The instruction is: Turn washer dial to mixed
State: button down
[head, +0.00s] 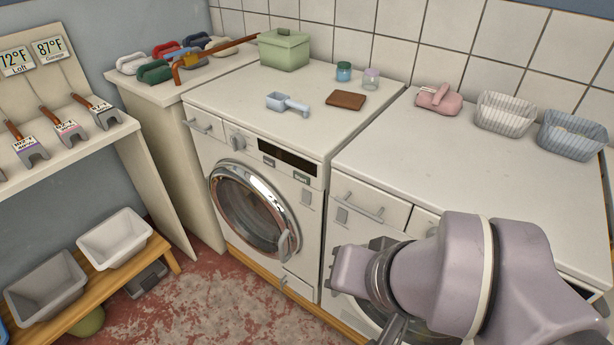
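The left front-loading machine (310,224) has a round grey dial (238,143) at the left of its panel, beside a dark display (287,159). I cannot read any setting marks around the dial. The right machine (346,178) stands beside it; my arm covers most of its front, and no dial shows on it. I cannot tell from labels which machine is the washer. My gripper (392,329) is low at the bottom edge, in front of the right machine and well away from the left machine's dial. Only a small part of it shows, so its opening is hidden.
A scoop (288,103), brown block (346,100), green box (284,49) and two jars sit on the left top. A pink item (439,98) and two baskets stand on the right top. A bench (100,276) with tubs is at lower left. Red floor (222,309) is open in front.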

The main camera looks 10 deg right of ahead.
aim_at(237, 141)
jog(key=i+j, duration=0.15)
jog(key=i, duration=0.4)
jog(key=i+j+z, duration=0.1)
jog(key=i, duration=0.5)
